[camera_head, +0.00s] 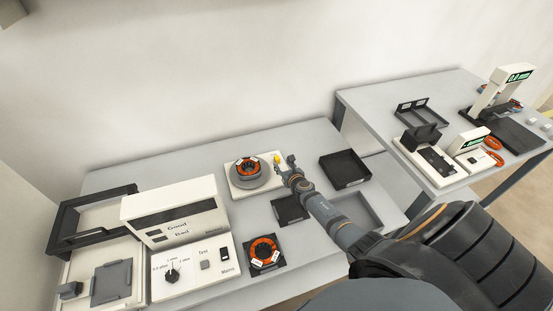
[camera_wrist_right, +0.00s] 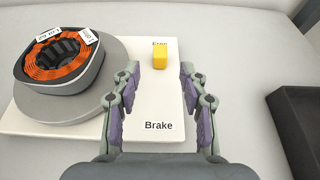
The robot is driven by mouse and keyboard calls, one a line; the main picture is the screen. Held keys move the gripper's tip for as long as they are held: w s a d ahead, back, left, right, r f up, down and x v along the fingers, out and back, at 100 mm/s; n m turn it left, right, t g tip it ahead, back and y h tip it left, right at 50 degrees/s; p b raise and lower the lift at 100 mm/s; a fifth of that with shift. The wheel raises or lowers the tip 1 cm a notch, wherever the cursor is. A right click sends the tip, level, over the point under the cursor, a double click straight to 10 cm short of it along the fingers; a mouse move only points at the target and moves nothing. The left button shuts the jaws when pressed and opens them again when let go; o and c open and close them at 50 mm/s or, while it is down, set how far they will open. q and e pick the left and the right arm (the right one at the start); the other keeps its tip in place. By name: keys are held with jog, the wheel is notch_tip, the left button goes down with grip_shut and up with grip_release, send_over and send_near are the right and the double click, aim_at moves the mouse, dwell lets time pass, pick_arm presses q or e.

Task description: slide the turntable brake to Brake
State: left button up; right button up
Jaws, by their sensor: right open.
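The turntable (camera_head: 252,179) stands on a white base plate at the back of the near table, with an orange-wound coil (camera_head: 248,167) on it. The yellow brake slider (camera_wrist_right: 160,56) sits at the upper end of the plate, next to the partly hidden label "Free"; the label "Brake" (camera_wrist_right: 158,125) is nearer to me. The slider also shows in the head view (camera_head: 276,159). My right gripper (camera_wrist_right: 159,77) is open, its two fingers on either side of the plate strip, with the slider beyond and between the fingertips, apparently untouched. My left gripper is not in view.
A dark tray (camera_head: 345,169) lies right of the plate and another (camera_head: 290,209) below it. A white tester (camera_head: 180,225) stands at the left, and a second coil (camera_head: 263,252) lies in front. Another table (camera_head: 375,96) with more devices is at the right.

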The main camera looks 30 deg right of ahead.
aim_at(278, 159)
jog(key=b+x, duration=0.1)
jog(key=x, duration=0.1)
jog(key=f+b+x, duration=0.1)
jog(key=x, duration=0.2)
jog(key=shift+s+b, duration=0.1)
jog(key=shift+b, duration=0.2)
jog(key=b+x, duration=0.2)
jog(key=x, duration=0.1)
jog(key=shift+w+d, duration=0.1)
jog(key=shift+w, duration=0.2)
jog(key=shift+w+r+b, duration=0.1)
jog(key=shift+r+b, duration=0.05)
jog(key=shift+b, duration=0.2)
jog(key=shift+w, duration=0.1)
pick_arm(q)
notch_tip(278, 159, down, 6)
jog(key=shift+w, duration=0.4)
pick_arm(e)
grip_shut()
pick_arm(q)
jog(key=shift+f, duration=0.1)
